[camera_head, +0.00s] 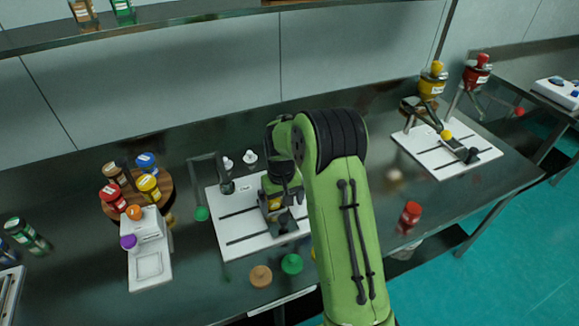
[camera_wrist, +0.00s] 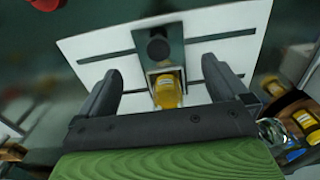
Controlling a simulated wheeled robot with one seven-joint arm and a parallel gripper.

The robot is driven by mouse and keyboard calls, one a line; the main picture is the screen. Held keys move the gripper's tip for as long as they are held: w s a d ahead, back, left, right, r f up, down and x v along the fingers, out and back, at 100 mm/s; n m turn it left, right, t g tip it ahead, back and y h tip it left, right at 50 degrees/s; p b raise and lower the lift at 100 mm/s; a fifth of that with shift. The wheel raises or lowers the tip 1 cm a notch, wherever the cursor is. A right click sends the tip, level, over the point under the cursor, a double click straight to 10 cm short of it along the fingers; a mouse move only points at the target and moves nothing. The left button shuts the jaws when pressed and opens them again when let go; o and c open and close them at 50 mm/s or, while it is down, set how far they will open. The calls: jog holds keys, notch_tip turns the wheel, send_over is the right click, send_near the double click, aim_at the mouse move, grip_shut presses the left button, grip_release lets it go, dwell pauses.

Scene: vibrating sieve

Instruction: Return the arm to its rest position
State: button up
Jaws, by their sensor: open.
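My green arm rises through the middle of the camera_head view and bends down at its top. My gripper (camera_head: 284,208) hangs over the left white plate (camera_head: 232,238) of the bench. In the wrist view my gripper (camera_wrist: 158,82) is open, its two dark fingers wide apart. A yellow jar (camera_wrist: 167,92) in a grey holder shows in the space between them. I see no contact between the fingers and the jar. In the camera_head view my arm partly hides the jar and plate.
A round wooden rack (camera_head: 167,190) with several capped jars stands left, beside a white device (camera_head: 150,262). Loose lids, including a green lid (camera_head: 292,264), lie near the front. A red jar (camera_head: 410,214) and a right white plate (camera_head: 424,152) with a stand are to the right.

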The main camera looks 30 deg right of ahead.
jog(key=s+a+r+t, duration=0.1)
jog(key=s+a+r, duration=0.1)
jog(key=s+r, duration=0.45)
jog(key=s+a+r+t, duration=0.1)
jog(key=s+a+r, duration=0.15)
jog(key=r, duration=0.75)
jog(key=s+a+r+t, duration=0.1)
jog(key=s+r, duration=0.1)
jog(key=s, duration=0.7)
jog(key=s+a+r+t, duration=0.1)
jog(key=s+r+t, duration=0.1)
jog(key=s, duration=0.6)
jog(key=shift+s+a+r+n+t, duration=0.3)
jog(key=shift+s+a+r, duration=0.05)
jog(key=shift+s+a, duration=0.05)
jog(key=shift+c, duration=0.2)
